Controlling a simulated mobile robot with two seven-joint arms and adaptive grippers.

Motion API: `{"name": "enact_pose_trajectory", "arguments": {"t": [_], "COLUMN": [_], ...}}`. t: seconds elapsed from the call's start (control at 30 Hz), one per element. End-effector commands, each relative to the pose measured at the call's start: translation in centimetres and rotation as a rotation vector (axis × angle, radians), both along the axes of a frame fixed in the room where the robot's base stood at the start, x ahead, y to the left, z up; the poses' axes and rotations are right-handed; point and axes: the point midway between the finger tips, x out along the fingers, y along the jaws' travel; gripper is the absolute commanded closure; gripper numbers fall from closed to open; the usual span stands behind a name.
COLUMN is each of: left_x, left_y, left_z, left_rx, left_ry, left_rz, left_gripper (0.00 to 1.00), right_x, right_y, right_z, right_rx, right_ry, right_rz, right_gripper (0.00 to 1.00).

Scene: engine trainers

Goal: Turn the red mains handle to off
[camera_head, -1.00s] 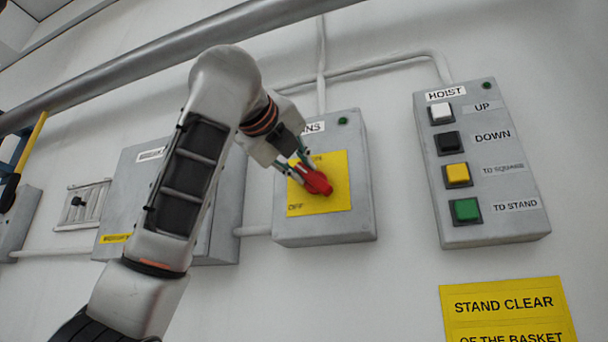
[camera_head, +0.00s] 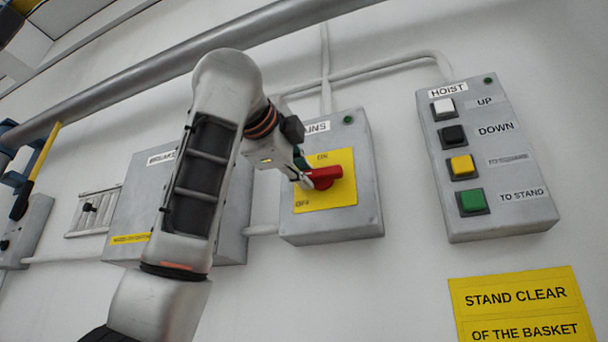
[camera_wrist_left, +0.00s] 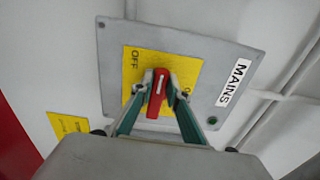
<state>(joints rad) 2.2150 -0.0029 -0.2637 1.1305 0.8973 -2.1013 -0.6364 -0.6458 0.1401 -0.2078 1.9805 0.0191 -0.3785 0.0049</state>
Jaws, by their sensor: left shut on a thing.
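The red mains handle (camera_head: 325,176) sits on a yellow plate (camera_head: 335,195) on the front of the grey MAINS box (camera_head: 362,205). ON is printed at the top of the plate and OFF at its lower left. The handle lies nearly level across the plate, its gripped end to the left and slightly low. My left gripper (camera_head: 303,176) is shut on this end, partly hiding it. In the left wrist view the red handle (camera_wrist_left: 158,95) stands between the two green-sided fingers. My right gripper is not in view.
A HOIST box (camera_head: 490,160) with white, black, yellow and green buttons is on the wall to the right. A grey cabinet (camera_head: 228,215) is behind my left arm. A yellow STAND CLEAR sign (camera_head: 520,305) is at lower right. Pipes (camera_head: 170,68) run above.

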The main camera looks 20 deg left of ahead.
Motion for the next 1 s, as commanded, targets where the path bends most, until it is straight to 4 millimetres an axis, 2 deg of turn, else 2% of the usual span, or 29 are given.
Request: {"name": "enact_pose_trajectory", "arguments": {"t": [0.63,0.67,0.7,1.0], "left_x": [0.01,0.01,0.01,0.01], "left_y": [0.04,0.04,0.04,0.01], "left_z": [-0.14,-0.14,-0.15,-0.14], "left_rx": [-0.047,-0.047,-0.047,-0.045], "left_ry": [0.003,0.003,0.003,0.002], "left_rz": [0.001,0.001,0.001,0.0], "left_gripper": [1.0,0.77,0.68,0.68], "right_x": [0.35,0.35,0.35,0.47], "right_y": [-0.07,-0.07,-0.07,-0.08], "right_z": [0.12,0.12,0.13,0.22], "right_rx": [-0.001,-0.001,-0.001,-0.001], "right_ry": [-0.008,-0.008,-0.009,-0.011], "right_rz": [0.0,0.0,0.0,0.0], "right_gripper": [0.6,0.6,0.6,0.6]}}
